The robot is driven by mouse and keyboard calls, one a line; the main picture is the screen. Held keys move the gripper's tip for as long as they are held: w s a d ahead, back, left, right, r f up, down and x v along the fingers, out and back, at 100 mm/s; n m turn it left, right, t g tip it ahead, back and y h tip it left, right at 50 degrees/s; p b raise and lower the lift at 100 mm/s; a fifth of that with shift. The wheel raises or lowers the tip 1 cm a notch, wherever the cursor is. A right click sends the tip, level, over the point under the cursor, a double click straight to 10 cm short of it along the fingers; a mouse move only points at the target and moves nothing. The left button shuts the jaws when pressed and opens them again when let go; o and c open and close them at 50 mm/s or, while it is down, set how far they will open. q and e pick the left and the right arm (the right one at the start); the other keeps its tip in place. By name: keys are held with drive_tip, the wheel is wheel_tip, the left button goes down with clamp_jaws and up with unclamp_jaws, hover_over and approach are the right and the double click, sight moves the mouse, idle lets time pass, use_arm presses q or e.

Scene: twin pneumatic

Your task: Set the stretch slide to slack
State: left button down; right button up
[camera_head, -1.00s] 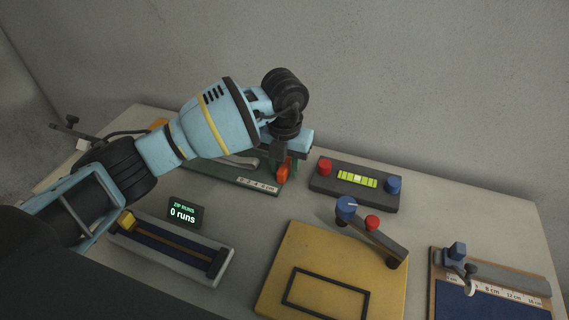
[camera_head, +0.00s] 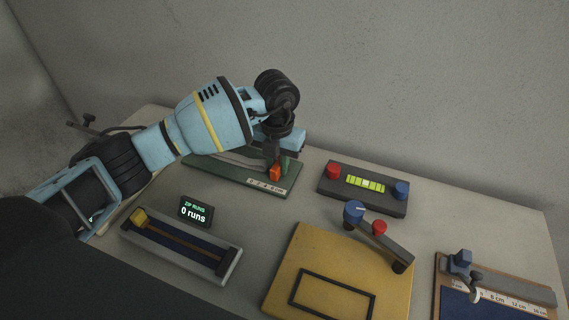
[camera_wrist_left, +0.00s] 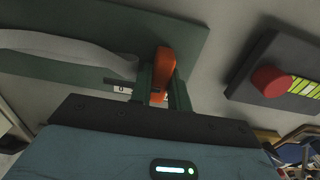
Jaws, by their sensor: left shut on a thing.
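The stretch slide is an orange handle (camera_head: 275,173) on a dark green board (camera_head: 225,174) with a printed cm scale (camera_head: 268,186) at its right front. My left gripper (camera_head: 279,160) comes down from above and is shut on the orange handle. In the left wrist view the orange handle (camera_wrist_left: 163,66) stands between the two dark green fingers (camera_wrist_left: 161,88). A pale grey band (camera_wrist_left: 70,50) runs leftward on the board from near the handle. The scale is partly hidden behind the fingers there. My right gripper is out of view.
A dark box with red and blue knobs (camera_head: 398,211) stands right of the green board. A yellow board with a lever (camera_head: 285,262) is in front. A track with a yellow block (camera_head: 235,266) and a "0 runs" display (camera_head: 196,211) are front left. A ruler board (camera_head: 545,294) is far right.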

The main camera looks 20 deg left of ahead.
use_arm(q)
drive_tip(key=c, duration=1.3)
unclamp_jaws()
drive_tip(key=shift+d, duration=0.1)
drive_tip(key=shift+d, duration=0.15)
